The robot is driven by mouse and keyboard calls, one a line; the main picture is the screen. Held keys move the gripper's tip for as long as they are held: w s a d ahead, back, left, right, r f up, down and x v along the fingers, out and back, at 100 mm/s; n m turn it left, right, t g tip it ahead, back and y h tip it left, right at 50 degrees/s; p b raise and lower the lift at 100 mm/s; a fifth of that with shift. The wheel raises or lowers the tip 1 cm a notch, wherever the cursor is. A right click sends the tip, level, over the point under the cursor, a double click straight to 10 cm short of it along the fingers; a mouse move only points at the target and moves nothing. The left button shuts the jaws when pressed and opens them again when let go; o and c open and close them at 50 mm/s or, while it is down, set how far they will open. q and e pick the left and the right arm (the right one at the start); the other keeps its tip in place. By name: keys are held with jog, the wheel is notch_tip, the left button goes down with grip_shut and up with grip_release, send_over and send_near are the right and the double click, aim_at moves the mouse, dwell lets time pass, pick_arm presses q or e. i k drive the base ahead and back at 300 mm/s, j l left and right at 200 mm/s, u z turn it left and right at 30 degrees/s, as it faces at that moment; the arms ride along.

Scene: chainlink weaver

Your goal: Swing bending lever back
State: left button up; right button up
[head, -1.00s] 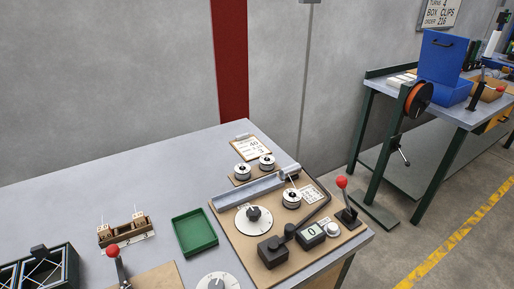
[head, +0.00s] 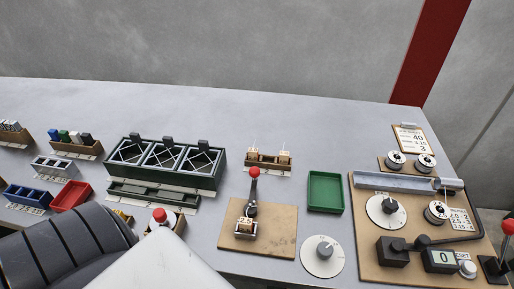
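Several red-knobbed levers show on the bench in the head view, and I cannot tell for sure which is the bending lever. One lever (head: 253,190) stands roughly upright on a wooden board (head: 284,219) in the middle, with a block marked 2.5 (head: 245,226) at its foot. Another red knob (head: 160,215) shows at the lower left, its lower part hidden by a white part of mine. A third lever (head: 505,244) is at the right edge, partly cut off. Neither gripper is in view.
A board at right (head: 367,266) bears dials, spools, a long black arm (head: 455,239) and a counter reading 0 (head: 440,258). A green tray (head: 325,191), dial (head: 322,256) and dark rack (head: 165,183) stand nearby. Red (head: 71,195) and blue bins (head: 27,196) are left. The bench's back is clear.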

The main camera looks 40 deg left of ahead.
aim_at(255, 172)
jog(key=u, duration=1.25)
jog(key=k+j+u, duration=0.1)
jog(key=u, duration=0.2)
jog(key=j+u, duration=0.3)
jog(key=k+j, duration=0.05)
